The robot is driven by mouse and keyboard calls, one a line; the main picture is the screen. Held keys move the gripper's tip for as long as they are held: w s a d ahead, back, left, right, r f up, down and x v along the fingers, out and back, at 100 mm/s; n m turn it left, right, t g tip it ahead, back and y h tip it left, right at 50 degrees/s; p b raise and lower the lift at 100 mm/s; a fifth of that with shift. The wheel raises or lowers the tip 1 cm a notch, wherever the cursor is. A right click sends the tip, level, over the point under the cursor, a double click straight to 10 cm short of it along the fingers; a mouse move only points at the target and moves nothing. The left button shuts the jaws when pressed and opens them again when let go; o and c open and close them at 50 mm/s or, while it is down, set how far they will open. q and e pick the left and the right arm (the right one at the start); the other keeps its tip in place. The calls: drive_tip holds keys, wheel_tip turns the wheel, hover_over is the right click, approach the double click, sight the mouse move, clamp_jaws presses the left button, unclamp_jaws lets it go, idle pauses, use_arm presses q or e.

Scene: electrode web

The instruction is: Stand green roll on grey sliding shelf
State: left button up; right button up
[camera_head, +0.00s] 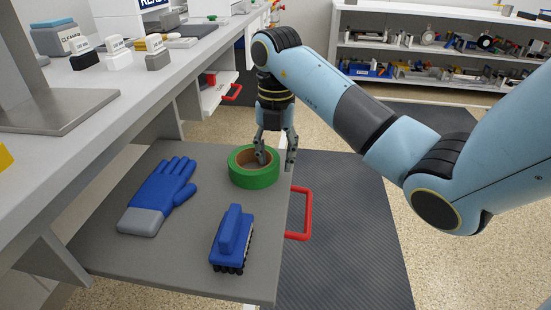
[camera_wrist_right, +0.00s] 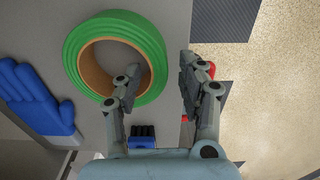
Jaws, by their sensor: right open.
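The green roll (camera_head: 254,176), a ring of green tape with a brown core, lies flat on the grey sliding shelf (camera_head: 185,250), near its far right edge. In the right wrist view the green roll (camera_wrist_right: 148,38) fills the upper left. My right gripper (camera_head: 275,160) is open at the roll's right side and points down. One finger is over the roll's hole and the other is outside its rim. In the right wrist view the open fingers (camera_wrist_right: 160,80) straddle the right part of the ring. I cannot tell whether they touch it. My left gripper is not in view.
A blue glove (camera_head: 160,195) and a blue brush (camera_head: 233,238) lie on the shelf near the roll. A red handle (camera_head: 300,213) sticks out from the shelf's right edge. A workbench (camera_head: 150,85) rises at left. A dark mat (camera_head: 345,230) covers the floor at right.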

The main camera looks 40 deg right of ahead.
wheel_tip(320, 180, up, 5)
drive_tip(key=shift+f+p, duration=0.1)
drive_tip(key=shift+p, duration=0.55)
use_arm(q)
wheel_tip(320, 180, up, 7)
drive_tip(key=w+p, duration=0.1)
drive_tip(key=p, duration=0.4)
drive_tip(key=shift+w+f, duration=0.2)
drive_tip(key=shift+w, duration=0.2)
use_arm(e)
wheel_tip(320, 180, up, 6)
drive_tip(key=shift+f, duration=0.1)
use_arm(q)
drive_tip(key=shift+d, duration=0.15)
